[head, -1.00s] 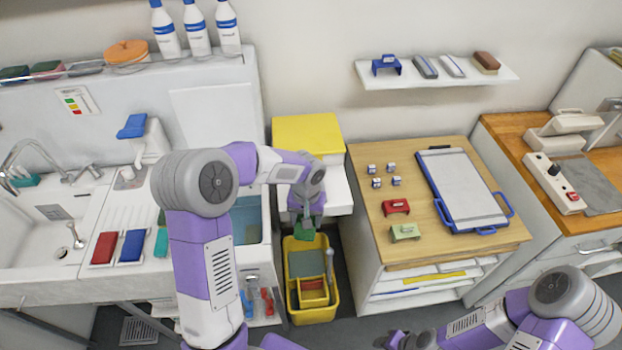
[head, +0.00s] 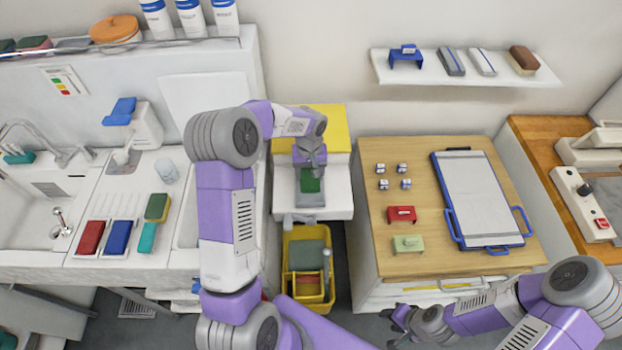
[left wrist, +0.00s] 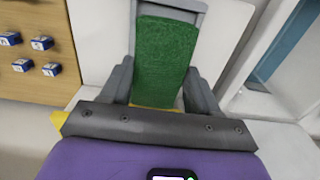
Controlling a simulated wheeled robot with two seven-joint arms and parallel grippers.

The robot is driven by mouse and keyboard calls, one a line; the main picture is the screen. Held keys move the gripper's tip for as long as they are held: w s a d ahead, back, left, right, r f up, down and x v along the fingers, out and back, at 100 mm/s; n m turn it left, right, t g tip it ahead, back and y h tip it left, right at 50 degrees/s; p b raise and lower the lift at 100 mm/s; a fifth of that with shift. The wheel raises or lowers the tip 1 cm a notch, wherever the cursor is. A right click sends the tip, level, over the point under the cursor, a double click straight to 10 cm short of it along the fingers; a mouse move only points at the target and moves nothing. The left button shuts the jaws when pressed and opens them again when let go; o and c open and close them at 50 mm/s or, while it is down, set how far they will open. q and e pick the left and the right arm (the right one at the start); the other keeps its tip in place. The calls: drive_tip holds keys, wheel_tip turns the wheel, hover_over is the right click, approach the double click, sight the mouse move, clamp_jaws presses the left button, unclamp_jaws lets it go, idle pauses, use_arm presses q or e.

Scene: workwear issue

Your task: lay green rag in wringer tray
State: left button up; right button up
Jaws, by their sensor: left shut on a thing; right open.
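The green rag (head: 310,182) hangs from my left gripper (head: 310,168), which is shut on it. In the left wrist view the rag (left wrist: 165,55) shows between the two grey fingers (left wrist: 158,88). A grey tray (head: 308,201), which looks like the wringer tray, is behind and below the rag on the white unit. Its rim (left wrist: 172,4) shows around the rag in the left wrist view. I cannot tell whether the rag touches the tray. My right gripper (head: 398,325) is open and empty at the lower right, low in front of the wooden-topped cabinet.
A yellow bucket (head: 328,300) with grey and red parts stands on the floor below the white unit (head: 340,190). The wooden-topped cabinet (head: 425,190) with a clipboard (head: 475,195) is at the right. The sink counter (head: 60,262) with coloured sponges is at the left.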

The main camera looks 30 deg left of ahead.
sight(310, 174)
use_arm(q)
wheel_tip(310, 174, down, 4)
drive_tip(key=shift+r, duration=0.15)
drive_tip(key=shift+f, duration=0.3)
drive_tip(key=shift+f, duration=0.2)
drive_tip(key=o, duration=1.1)
drive_tip(key=shift+r, duration=0.1)
drive_tip(key=shift+c, duration=0.2)
drive_tip(key=shift+r, duration=0.1)
